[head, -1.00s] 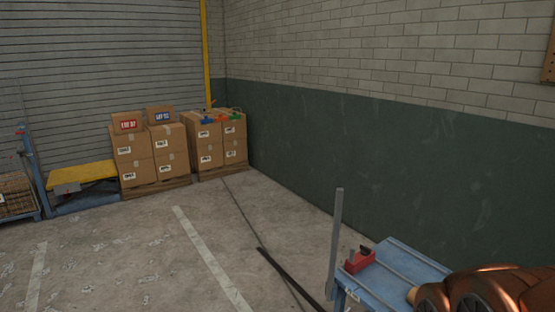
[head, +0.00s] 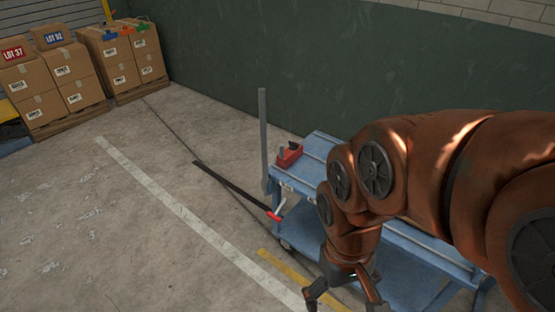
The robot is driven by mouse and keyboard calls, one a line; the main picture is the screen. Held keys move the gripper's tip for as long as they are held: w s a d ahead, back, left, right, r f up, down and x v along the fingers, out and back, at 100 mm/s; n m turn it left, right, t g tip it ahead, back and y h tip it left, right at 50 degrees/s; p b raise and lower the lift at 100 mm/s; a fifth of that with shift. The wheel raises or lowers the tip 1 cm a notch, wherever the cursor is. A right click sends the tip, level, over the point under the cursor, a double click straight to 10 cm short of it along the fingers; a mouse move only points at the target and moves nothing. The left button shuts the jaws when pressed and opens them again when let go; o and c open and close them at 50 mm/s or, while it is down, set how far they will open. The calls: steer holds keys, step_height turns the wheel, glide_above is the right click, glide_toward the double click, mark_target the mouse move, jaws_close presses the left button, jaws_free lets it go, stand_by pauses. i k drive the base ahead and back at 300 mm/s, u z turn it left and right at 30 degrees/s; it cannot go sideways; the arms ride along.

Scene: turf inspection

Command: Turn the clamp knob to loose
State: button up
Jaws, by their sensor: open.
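My gripper (head: 343,296) hangs at the bottom of the head view, its two fingers spread apart and empty, over the front side of a blue cart (head: 319,146). A red block with a dark part on top (head: 289,155) sits at the cart's far left corner. A small red-and-white piece (head: 270,215) shows at the near end of a dark bar (head: 232,188). I cannot tell which of these, if any, is the clamp knob or how it is set. My gripper is apart from both. My orange arm hides much of the cart's top.
A grey upright post (head: 264,140) stands at the cart's left end. Stacked cartons (head: 63,80) on pallets stand at the back left. A dark green wall (head: 330,75) runs behind the cart. The floor (head: 100,235) at left is open.

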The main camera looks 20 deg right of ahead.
mark_target(293, 146)
steer(key=k, duration=0.55)
steer(key=z, duration=0.45)
steer(key=i, duration=0.75)
steer(key=u, duration=0.5)
steer(key=i, duration=0.7)
steer(key=u, duration=0.55)
steer(key=i, duration=0.5)
